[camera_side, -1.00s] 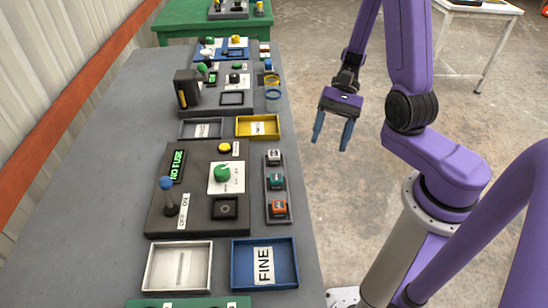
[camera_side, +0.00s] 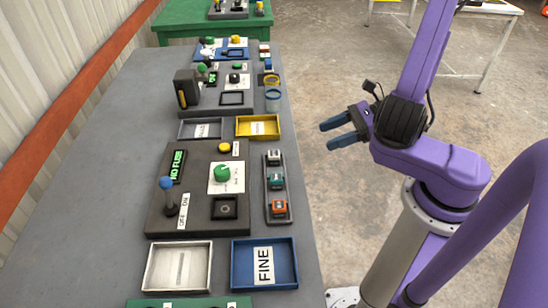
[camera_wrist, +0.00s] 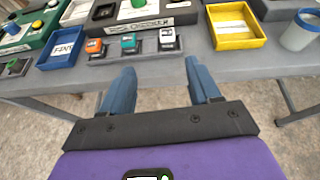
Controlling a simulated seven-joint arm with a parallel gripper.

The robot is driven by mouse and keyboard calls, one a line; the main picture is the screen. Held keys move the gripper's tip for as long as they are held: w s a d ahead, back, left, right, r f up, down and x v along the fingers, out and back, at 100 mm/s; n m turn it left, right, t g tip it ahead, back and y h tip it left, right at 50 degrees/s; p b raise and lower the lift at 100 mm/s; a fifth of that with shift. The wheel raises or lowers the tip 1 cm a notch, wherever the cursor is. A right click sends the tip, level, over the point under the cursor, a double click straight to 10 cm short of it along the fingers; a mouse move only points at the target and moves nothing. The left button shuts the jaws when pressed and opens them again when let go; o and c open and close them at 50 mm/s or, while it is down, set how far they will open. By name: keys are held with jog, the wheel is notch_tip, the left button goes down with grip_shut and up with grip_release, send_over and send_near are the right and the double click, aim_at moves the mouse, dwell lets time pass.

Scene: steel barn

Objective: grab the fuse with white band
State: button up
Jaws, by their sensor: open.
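The fuse with white band (camera_side: 274,157) sits at the far end of a dark narrow tray (camera_side: 286,215) near the table's right edge. A teal-banded fuse (camera_side: 275,179) and an orange-banded fuse (camera_side: 279,208) share the tray. In the wrist view the white-banded fuse (camera_wrist: 167,37) is the rightmost of the three, just beyond my fingertips. My gripper (camera_side: 328,135) is open and empty, off the table's right edge, its two blue fingers pointing toward the table.
A dark test panel (camera_side: 190,220) with a green knob, blue-topped lever and lit "NO FUSE" display stands left of the tray. A blue "FINE" bin (camera_side: 238,282), a pale bin (camera_side: 150,284) and a yellow bin (camera_side: 240,132) are nearby. The table's left strip is bare.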

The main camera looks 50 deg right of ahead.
jog(key=m, duration=0.1)
send_near(274, 153)
jog(key=shift+t+h, duration=0.3)
jog(key=shift+t, duration=0.1)
jog(key=x, duration=0.5)
jog(key=shift+s+a+f, duration=0.2)
jog(key=shift+s+a, duration=0.05)
jog(key=shift+a, duration=0.2)
jog(key=shift+x, duration=2.75)
jog(key=shift+w+r, duration=0.1)
jog(key=shift+w, duration=0.05)
jog(key=shift+d, duration=0.1)
jog(key=c, duration=1)
